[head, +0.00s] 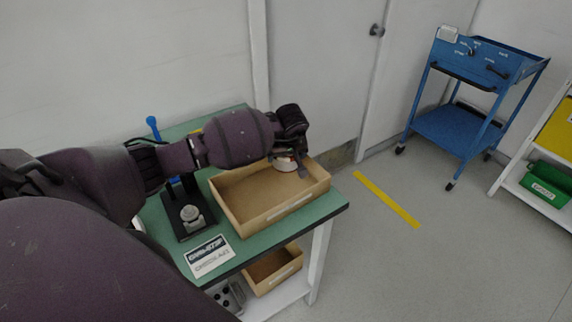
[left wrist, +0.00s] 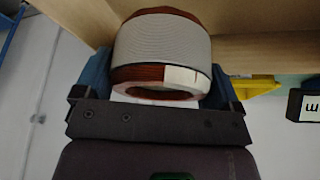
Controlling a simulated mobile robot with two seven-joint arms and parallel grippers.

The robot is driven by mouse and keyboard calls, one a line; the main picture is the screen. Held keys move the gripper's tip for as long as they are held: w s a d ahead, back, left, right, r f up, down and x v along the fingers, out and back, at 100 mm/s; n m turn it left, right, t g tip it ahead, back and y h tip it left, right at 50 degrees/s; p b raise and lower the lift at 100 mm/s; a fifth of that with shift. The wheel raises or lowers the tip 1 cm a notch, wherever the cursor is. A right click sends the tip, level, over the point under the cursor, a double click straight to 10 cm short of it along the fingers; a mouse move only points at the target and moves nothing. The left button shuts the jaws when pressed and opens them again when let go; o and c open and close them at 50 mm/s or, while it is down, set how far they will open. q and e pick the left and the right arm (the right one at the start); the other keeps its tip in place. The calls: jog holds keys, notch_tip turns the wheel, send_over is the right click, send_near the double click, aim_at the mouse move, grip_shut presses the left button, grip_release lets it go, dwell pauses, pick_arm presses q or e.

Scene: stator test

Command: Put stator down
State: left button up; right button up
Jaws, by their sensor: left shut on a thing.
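The stator (left wrist: 162,45) is a ring with a grey ridged outside and red-brown ends. In the left wrist view it sits between the blue fingers of my left gripper (left wrist: 158,78), which is shut on it. In the head view the stator (head: 285,164) shows as a small pale and reddish piece below my left gripper (head: 297,168), over the open cardboard box (head: 290,208) near its back right part. I cannot tell if the stator touches the box floor. My right gripper is not in view.
The box stands on a green-topped table (head: 245,250). A black device (head: 190,215) and a white sign (head: 209,256) are left of it. Another box (head: 274,272) is on the lower shelf. A blue cart (head: 470,90) stands away at the right.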

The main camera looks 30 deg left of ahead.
pick_arm(q)
jog(key=shift+f, duration=0.25)
notch_tip(320, 180, down, 3)
jog(key=shift+f, duration=0.4)
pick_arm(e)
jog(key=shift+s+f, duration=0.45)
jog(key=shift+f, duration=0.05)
pick_arm(q)
jog(key=shift+f, duration=0.1)
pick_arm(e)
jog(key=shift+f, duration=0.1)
